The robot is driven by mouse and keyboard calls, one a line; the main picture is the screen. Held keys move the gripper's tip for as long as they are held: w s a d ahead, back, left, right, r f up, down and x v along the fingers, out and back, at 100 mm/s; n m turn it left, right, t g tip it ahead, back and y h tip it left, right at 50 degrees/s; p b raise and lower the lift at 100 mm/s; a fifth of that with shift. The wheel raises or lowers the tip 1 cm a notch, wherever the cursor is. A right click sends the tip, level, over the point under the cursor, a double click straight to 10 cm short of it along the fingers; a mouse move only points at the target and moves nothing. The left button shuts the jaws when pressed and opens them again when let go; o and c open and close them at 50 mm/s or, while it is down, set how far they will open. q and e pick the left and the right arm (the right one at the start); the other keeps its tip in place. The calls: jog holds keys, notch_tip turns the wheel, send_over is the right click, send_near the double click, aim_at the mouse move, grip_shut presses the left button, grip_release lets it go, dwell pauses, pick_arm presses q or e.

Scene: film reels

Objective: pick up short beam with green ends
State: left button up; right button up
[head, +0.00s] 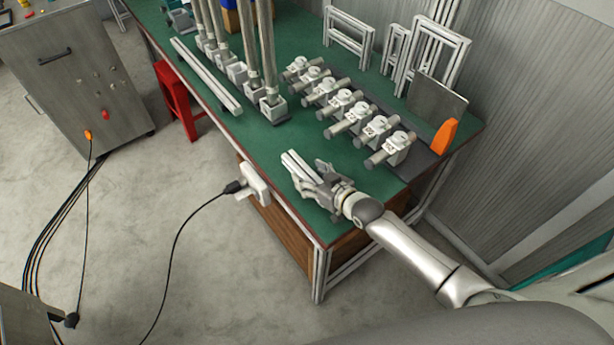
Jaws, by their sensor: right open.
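Short pale metal bars (295,164), probably the short beam, lie on the green table top near its front edge. Green ends cannot be made out at this size. My right gripper (318,178) is open, low over the table at the right end of these bars. Its fingers partly cover that end, and I cannot tell whether they touch it. My left gripper is not in view.
Long pale beams (205,75) lie along the table's left edge. Upright posts on white blocks (272,104) stand beside them. A row of clamp-like fixtures (345,103) sits behind my gripper, with an orange piece (444,136) at right. Bare green table surrounds the bars.

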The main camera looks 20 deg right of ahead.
aim_at(311, 178)
jog(key=c, duration=1.3)
jog(key=shift+r, duration=0.15)
jog(key=shift+r+p, duration=0.85)
jog(key=shift+p, duration=0.1)
jog(key=shift+r+p, duration=0.9)
jog(key=shift+r, duration=0.05)
jog(key=s+a+r+p, duration=0.1)
jog(key=s+r+p, duration=0.2)
jog(key=s+p, duration=0.1)
jog(key=s+a+r+p, duration=0.2)
jog(key=s+r+p, duration=0.1)
jog(key=p, duration=0.3)
jog(key=s+a+r+p, duration=0.1)
jog(key=s+r+p, duration=0.2)
jog(key=s+p, duration=0.2)
jog(key=shift+s+a+r, duration=0.15)
jog(key=shift+s+a, duration=0.1)
jog(key=shift+s, duration=0.35)
